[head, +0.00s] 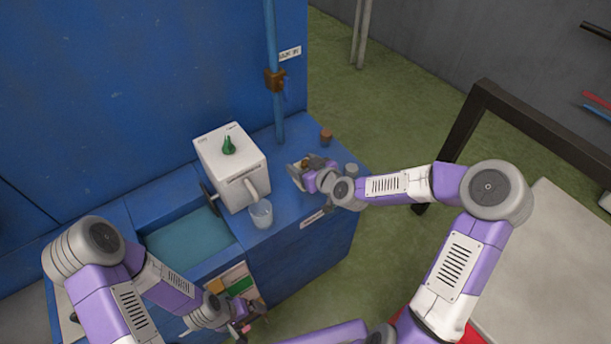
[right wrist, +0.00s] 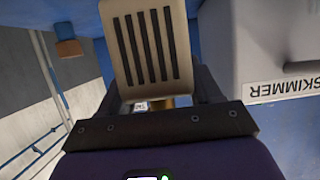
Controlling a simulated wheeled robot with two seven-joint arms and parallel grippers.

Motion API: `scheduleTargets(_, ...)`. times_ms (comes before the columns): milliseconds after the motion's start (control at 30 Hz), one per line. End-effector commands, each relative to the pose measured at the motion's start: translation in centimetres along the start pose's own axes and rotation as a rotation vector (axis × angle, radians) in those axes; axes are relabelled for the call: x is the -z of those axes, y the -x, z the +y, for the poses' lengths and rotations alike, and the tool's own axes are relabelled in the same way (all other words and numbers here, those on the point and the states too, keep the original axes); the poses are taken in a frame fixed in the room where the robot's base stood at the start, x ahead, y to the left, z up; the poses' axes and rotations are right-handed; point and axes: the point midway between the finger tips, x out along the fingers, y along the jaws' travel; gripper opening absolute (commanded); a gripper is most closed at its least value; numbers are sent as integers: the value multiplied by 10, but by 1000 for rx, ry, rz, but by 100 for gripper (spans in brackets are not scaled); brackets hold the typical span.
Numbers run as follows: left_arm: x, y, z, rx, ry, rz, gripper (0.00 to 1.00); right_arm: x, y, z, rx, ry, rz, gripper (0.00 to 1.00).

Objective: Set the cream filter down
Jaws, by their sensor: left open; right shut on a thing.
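The cream filter (right wrist: 148,50), a cream block with several dark slots, is held between the fingers of my right gripper (right wrist: 165,98) in the right wrist view. In the head view my right gripper (head: 303,167) is over the right part of the blue counter (head: 290,213), right of the white machine. The filter is small and mostly hidden there. I cannot tell whether it touches the counter. My left gripper (head: 247,326) is open, low in front of the counter.
The white machine (head: 222,152) has a green thing (head: 229,145) on top; its SKIMMER label (right wrist: 290,87) shows upside down in the right wrist view. A clear cup (head: 261,214) stands before it. A brown pot (head: 326,134) and grey cup (head: 351,169) are near my right gripper. A water basin (head: 190,243) lies left.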

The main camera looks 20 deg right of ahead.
Motion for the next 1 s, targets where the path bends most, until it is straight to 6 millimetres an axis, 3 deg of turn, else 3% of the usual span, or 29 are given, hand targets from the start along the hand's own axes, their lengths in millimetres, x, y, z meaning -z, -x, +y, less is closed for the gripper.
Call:
scheduleTargets(333, 1, -12, -4, 0, 0, 0, 93, -36, -16, 0, 0, -2, 1, 28)
scheduleTargets(700, 1, -14, -5, 0, 0, 0, 93, -39, -17, 0, -1, 3, 2, 28)
scheduleTargets(733, 1, -14, -5, 0, 0, 0, 93, -39, -17, 0, 0, 2, 1, 67)
scheduleTargets(867, 1, -13, -5, 0, 0, 0, 93, -39, -16, 0, 0, 1, 1, 86)
scheduleTargets(1000, 1, -13, -5, 0, 0, 0, 93, -39, -16, 0, 0, 1, 1, 89)
